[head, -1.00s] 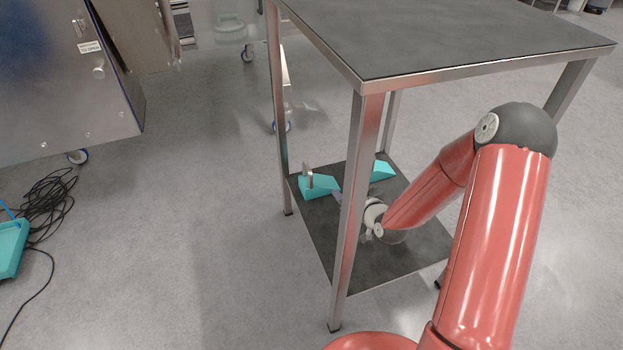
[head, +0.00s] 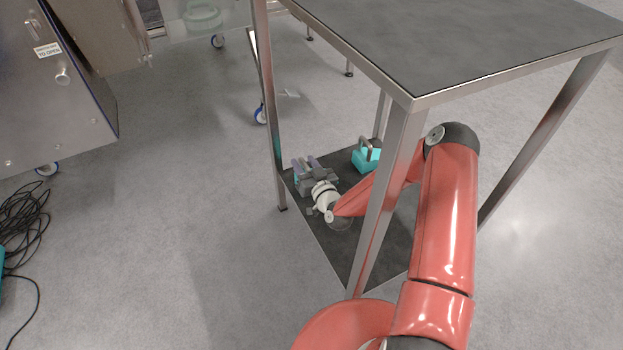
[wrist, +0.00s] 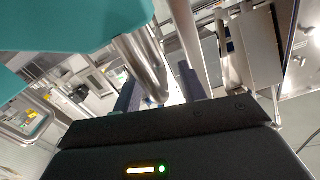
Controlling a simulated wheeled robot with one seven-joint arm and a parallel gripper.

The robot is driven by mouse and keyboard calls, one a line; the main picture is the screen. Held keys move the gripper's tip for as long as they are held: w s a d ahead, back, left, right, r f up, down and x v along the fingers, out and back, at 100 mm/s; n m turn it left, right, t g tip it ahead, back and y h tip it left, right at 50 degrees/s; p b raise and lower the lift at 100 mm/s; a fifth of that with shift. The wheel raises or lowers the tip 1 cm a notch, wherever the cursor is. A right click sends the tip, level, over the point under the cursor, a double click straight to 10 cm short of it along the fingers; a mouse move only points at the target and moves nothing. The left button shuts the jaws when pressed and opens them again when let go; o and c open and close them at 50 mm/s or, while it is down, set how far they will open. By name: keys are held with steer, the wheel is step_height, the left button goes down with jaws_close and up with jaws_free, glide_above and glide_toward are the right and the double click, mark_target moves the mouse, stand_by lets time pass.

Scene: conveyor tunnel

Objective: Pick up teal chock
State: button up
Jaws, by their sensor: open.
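Two teal chocks are on the lower shelf of the metal table. One chock (head: 366,161) with an upright metal handle sits toward the back right, apart from my gripper. The other (head: 294,178) is mostly hidden behind my gripper (head: 305,164), with only a teal sliver showing at its left. In the wrist view, a large teal surface (wrist: 70,30) fills the upper left, close to the camera. A bent metal handle (wrist: 143,68) shows beside it, appearing between the open fingers of my gripper (wrist: 161,88). I cannot tell whether a finger touches it.
The table's dark top (head: 490,45) overhangs the lower shelf (head: 335,238). A front table leg (head: 385,205) stands close beside my arm, and another leg (head: 271,110) is left of the gripper. A steel machine (head: 50,100) and black cables (head: 25,220) are at left. Floor between is clear.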

steer(key=shift+w+a, duration=0.25)
steer(key=shift+w, duration=0.25)
jaws_close()
